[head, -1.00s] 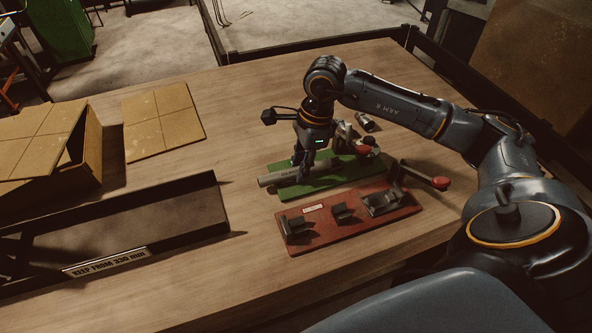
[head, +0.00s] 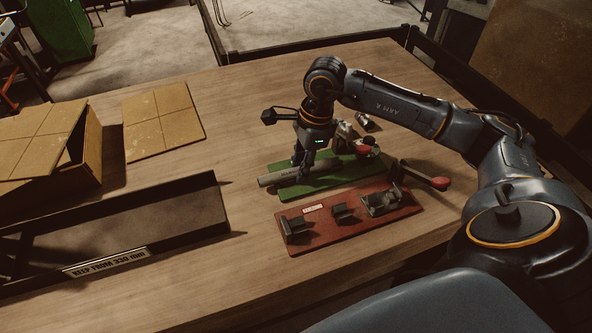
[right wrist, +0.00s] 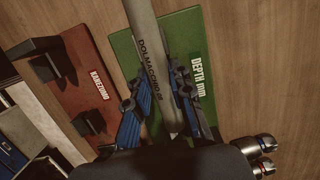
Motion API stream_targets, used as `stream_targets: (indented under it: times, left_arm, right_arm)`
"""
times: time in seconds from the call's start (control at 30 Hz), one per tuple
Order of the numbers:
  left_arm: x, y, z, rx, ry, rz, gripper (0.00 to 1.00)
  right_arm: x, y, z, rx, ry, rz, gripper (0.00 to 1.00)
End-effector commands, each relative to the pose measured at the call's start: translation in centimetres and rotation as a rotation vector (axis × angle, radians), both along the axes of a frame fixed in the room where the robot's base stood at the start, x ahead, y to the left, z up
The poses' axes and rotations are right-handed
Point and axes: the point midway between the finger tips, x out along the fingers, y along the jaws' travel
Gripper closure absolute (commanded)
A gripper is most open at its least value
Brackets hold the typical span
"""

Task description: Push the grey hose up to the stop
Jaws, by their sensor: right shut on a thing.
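The grey hose (head: 270,181) lies over the green board (head: 340,181), its near end sticking out past the board's left edge. In the right wrist view the hose (right wrist: 146,45) shows dark lettering and runs between the blue-padded fingers. My right gripper (head: 302,172) is shut on the hose, low over the board; it also shows in the right wrist view (right wrist: 156,95). My left gripper is not in view.
A dark tray (head: 150,226) and a cardboard box (head: 88,160) are on the left. Bare table lies between.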

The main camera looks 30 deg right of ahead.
Motion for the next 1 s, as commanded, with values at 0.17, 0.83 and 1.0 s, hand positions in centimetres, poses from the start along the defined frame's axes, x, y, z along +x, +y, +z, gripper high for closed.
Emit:
stream_targets:
  times: [0.17,0.83,1.0]
  left_arm:
    - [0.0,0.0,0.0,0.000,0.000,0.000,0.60]
    - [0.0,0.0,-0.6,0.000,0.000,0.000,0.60]
    - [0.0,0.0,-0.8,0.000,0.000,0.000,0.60]
  right_arm:
    - [0.0,0.0,0.0,0.000,-0.001,0.000,1.00]
    - [-0.3,-1.4,-0.1,-0.002,0.001,-0.001,1.00]
    - [-0.5,-1.8,-0.1,-0.002,0.001,-0.001,1.00]
